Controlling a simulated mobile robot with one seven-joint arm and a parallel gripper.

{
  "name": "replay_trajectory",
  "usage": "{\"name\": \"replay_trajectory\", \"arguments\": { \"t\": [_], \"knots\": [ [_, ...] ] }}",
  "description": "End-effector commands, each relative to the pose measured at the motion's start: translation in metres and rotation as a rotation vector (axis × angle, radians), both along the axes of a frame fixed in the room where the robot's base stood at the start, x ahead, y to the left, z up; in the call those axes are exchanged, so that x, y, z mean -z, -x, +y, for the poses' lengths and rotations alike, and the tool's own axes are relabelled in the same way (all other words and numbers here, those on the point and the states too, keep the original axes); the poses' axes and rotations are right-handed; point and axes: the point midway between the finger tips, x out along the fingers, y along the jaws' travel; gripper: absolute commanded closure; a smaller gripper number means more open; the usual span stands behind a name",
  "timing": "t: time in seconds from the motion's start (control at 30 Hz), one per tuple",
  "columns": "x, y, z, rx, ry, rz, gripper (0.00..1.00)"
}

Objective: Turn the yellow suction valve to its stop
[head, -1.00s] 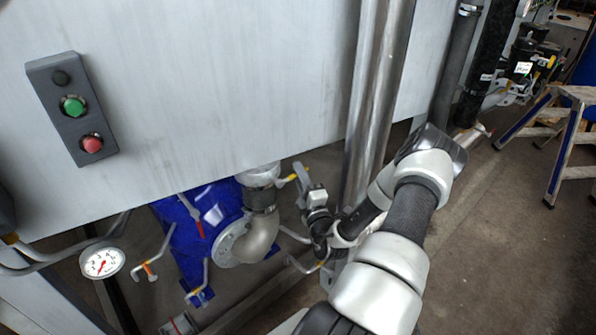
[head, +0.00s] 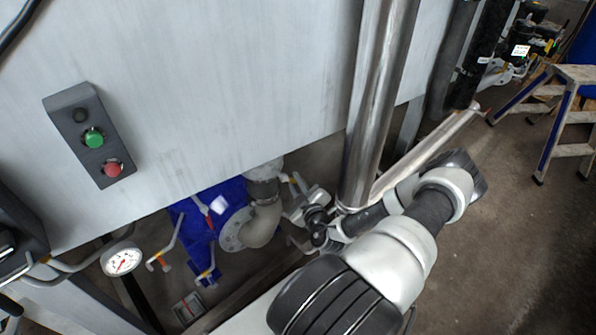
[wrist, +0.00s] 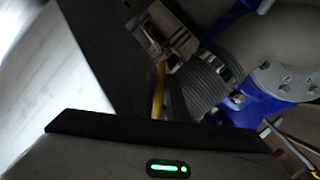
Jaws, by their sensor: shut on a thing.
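The yellow suction valve handle (head: 292,181) shows as a small yellow strip beside the grey pipe elbow (head: 262,228), below the white panel. In the wrist view a yellow bar (wrist: 160,88) stands between dark finger parts, near a ribbed grey hose and a blue flanged body. My gripper (head: 297,189) is at the handle and shut on it. The fingers hide most of the handle, and its exact angle cannot be told.
A large white panel (head: 230,80) hangs over the valve area, with a button box (head: 92,136) on it. A steel pipe (head: 371,110) stands close beside my arm. A blue pump body (head: 197,222) and dial gauge (head: 121,261) lie left. A step stool (head: 560,120) stands right.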

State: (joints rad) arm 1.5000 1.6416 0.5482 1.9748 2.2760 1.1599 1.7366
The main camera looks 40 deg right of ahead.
Motion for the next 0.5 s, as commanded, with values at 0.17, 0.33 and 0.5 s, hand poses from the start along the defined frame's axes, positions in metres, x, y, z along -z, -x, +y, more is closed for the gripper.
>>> {"name": "replay_trajectory", "arguments": {
  "t": [0.17, 0.33, 0.5],
  "knots": [
    [0.005, 0.002, 0.011, 0.000, -0.172, 0.016, 1.00],
    [0.011, 0.003, 0.021, 0.000, -0.329, 0.029, 1.00],
    [0.014, 0.004, 0.031, 0.000, -0.468, 0.040, 1.00]
  ]
}}
